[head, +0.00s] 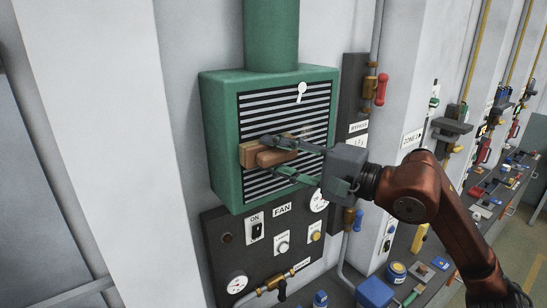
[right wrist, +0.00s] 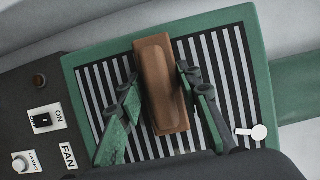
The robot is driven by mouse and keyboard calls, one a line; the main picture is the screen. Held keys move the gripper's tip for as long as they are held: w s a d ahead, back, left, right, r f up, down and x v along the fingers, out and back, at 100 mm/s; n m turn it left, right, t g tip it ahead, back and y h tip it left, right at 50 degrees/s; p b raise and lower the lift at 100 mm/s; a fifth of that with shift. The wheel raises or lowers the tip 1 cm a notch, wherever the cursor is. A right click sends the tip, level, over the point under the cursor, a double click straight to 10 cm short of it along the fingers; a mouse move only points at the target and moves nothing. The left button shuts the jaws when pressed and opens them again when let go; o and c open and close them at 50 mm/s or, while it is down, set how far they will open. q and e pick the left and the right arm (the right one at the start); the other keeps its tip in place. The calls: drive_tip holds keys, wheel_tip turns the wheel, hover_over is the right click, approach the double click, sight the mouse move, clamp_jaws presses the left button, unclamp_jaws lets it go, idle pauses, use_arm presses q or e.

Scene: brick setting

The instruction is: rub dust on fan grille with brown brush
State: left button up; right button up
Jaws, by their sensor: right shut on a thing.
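The fan grille (head: 270,108) is a black panel with pale horizontal slats on the front of a green box on the wall. The brown brush (head: 250,156) is a wooden block lying across the lower left of the grille. My right gripper (head: 276,157) is shut on the brush, one finger on each side, as the right wrist view also shows around the brush (right wrist: 160,85). The brush's underside is hidden, so I cannot tell whether it touches the slats. A faint pale smudge shows right of the brush; I cannot tell if it is dust. My left gripper is out of view.
A white round-headed tag (head: 302,89) is at the grille's upper right. A dark panel (head: 245,262) below holds the FAN label, switches and gauges. A red-handled valve (head: 382,90) and pipes stand to the right. A cluttered bench (head: 425,250) runs along the wall.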

drive_tip(key=w+d, duration=0.4)
drive_tip(key=d, duration=0.1)
drive_tip(key=shift+d, duration=0.3)
drive_tip(key=shift+w+d+f, duration=0.1)
drive_tip(key=shift+w+d, duration=0.65)
drive_tip(key=shift+d, duration=0.25)
drive_tip(key=shift+w+d+r, duration=0.1)
drive_tip(key=shift+w+d, duration=0.6)
drive_tip(key=shift+d, duration=0.25)
drive_tip(key=shift+w+d+f, duration=0.1)
drive_tip(key=shift+w+d, duration=0.65)
drive_tip(key=shift+d, duration=0.25)
drive_tip(key=shift+s+d, duration=0.15)
drive_tip(key=shift+s, duration=0.05)
drive_tip(key=s+d+b, duration=0.1)
drive_tip(key=s, duration=0.1)
drive_tip(key=s+d+b, duration=0.1)
drive_tip(key=s+d, duration=0.1)
drive_tip(key=shift+s, duration=0.25)
drive_tip(key=shift+d+b, duration=0.1)
drive_tip(key=shift+b, duration=0.2)
